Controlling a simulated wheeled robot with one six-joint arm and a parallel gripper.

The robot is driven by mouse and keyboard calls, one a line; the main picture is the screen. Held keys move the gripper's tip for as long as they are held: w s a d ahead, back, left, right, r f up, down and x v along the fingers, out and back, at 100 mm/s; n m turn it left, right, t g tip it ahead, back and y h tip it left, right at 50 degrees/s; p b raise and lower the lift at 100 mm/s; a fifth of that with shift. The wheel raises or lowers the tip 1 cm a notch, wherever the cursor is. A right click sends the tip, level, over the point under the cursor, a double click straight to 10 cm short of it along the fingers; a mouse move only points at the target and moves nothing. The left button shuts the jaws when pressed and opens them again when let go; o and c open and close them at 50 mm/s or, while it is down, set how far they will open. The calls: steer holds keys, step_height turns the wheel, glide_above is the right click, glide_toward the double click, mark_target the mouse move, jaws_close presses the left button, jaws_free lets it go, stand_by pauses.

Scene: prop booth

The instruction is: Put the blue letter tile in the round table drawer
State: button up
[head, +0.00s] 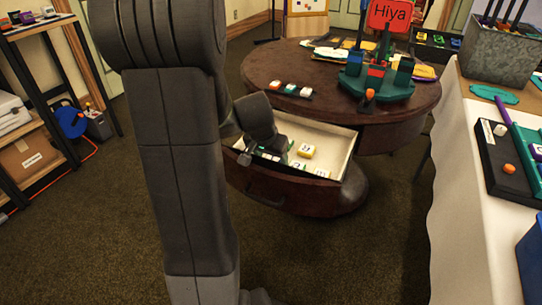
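The round table (265,72) is dark brown, and its drawer (341,150) is pulled open toward me. Several pale letter tiles lie in the drawer, among them a yellow-edged one (306,151). My gripper (268,150) is over the left part of the drawer, low near its floor. Its fingers are dark and partly hidden by my wrist and the drawer front, so I cannot tell whether they are open or hold anything. I cannot clearly pick out a blue letter tile in the drawer or in my gripper.
A teal stand (378,90) with a red "Hiya" sign (389,14) and a short tile rack (290,90) stand on the tabletop. A white-clothed table (462,190) at right holds a black tray (500,165) and metal bin (508,55). Shelves stand at left. Foreground carpet is clear.

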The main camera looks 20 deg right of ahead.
steer(key=p+v, duration=0.4)
steer(key=v, duration=0.8)
